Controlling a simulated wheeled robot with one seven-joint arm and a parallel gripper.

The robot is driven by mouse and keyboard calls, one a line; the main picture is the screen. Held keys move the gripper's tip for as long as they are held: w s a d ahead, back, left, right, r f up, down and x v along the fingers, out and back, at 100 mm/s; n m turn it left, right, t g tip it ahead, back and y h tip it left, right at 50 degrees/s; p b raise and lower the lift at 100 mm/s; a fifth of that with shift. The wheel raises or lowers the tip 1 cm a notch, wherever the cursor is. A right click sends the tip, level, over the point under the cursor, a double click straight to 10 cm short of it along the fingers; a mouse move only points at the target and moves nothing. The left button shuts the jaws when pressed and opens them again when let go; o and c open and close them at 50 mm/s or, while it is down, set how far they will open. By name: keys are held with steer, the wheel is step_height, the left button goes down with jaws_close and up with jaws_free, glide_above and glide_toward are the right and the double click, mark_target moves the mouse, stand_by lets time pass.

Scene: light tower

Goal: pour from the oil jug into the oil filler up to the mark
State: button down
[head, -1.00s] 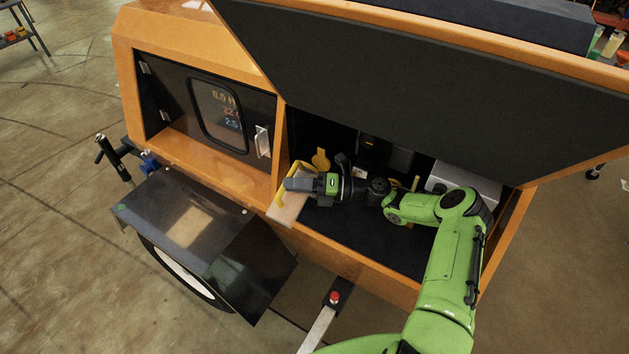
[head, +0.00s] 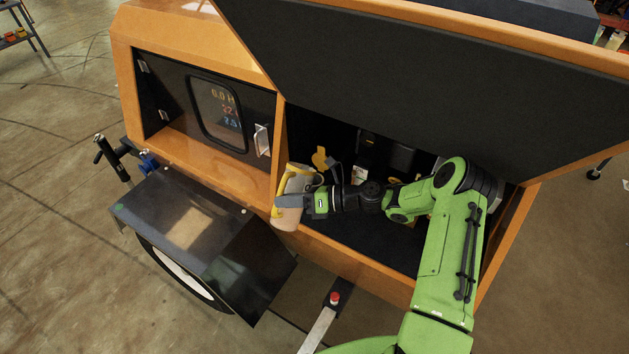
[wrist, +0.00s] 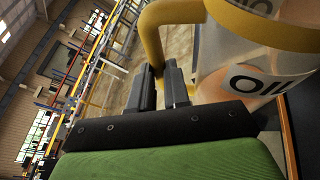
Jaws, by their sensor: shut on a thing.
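The oil jug (head: 287,217) is a translucent jug with a yellow handle and rim, at the front left edge of the open engine bay. In the wrist view the jug (wrist: 255,80) fills the right side, with its "OIL" label. My gripper (head: 284,201) is shut on its yellow handle; the fingers (wrist: 172,82) close on it in the wrist view. The jug looks nearly upright, slightly tilted. A yellow part (head: 320,158) stands behind the jug in the bay; I cannot tell whether it is the oil filler. No fill mark can be made out.
The raised dark hood (head: 400,80) hangs over the bay. The orange frame (head: 360,262) edges the bay in front. A control panel (head: 222,115) sits to the left. A black fender (head: 200,235) and a post with a red knob (head: 334,298) stand in front.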

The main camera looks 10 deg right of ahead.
mark_target(278, 224)
steer(key=s+a+f+n+h, duration=0.2)
steer(key=n, duration=0.1)
steer(key=s+a+f+n+t+h, duration=0.1)
steer(key=shift+s+a+f+n, duration=0.15)
steer(key=shift+f+n, duration=0.15)
steer(key=shift+n, duration=0.1)
steer(key=shift+f+n+t+b, duration=0.4)
steer(key=shift+b, duration=0.05)
steer(key=shift+h, duration=0.3)
step_height(278, 224, up, 7)
steer(key=p, duration=0.6)
steer(key=shift+s+a+f, duration=0.1)
steer(key=shift+f, duration=0.4)
